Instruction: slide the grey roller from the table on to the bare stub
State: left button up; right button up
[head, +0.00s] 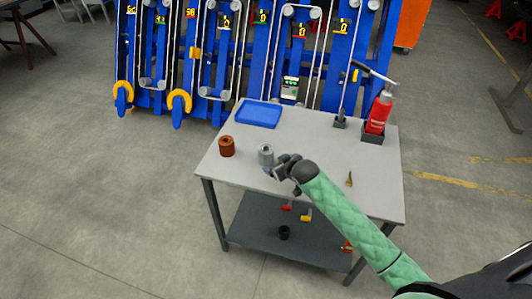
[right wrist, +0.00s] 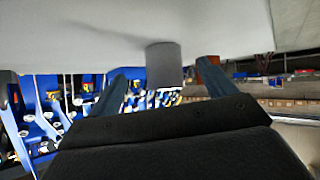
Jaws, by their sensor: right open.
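The grey roller (head: 266,155) stands upright on the table (head: 310,148), left of its middle. My right gripper (head: 276,165) is close beside it, low over the table. In the right wrist view, where the table appears at the top, the grey roller (right wrist: 163,64) shows between the two spread fingers of my right gripper (right wrist: 163,78). The gripper is open, and I cannot tell whether a finger touches the roller. The blue chassis (head: 245,50) with several rollers stands behind the table. I cannot make out the bare stub. My left gripper is not in view.
A brown-orange roller (head: 226,147) stands left of the grey one. A blue tray (head: 258,114) lies at the back left of the table. A small brush (head: 349,180) lies right of my gripper.

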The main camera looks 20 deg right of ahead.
aim_at(264, 149)
jog(key=shift+w+a+r+t+y, duration=0.1)
jog(key=shift+w+r+t+y, duration=0.05)
jog(key=shift+w+t+y, duration=0.55)
jog(key=shift+w+a+r+m+t, duration=0.3)
jog(key=shift+w+r+m, duration=0.1)
jog(key=shift+r, duration=0.15)
jog(key=shift+w+r, duration=0.1)
jog(key=shift+w, duration=0.1)
jog(key=shift+p+x, duration=0.5)
jog(key=shift+x, duration=0.55)
jog(key=shift+w+a+p, duration=0.15)
jog(key=shift+w+p, duration=0.2)
jog(key=shift+w, duration=0.05)
jog(key=x, duration=0.1)
jog(key=p+x, duration=0.2)
jog(key=x, duration=0.1)
jog(key=shift+w+r, duration=0.15)
jog(key=shift+r, duration=0.1)
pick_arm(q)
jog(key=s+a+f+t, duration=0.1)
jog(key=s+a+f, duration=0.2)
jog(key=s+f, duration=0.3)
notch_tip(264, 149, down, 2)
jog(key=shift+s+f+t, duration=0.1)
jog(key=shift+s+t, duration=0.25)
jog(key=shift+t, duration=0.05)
pick_arm(e)
jog(key=shift+w+f, duration=0.15)
jog(key=shift+f, duration=0.1)
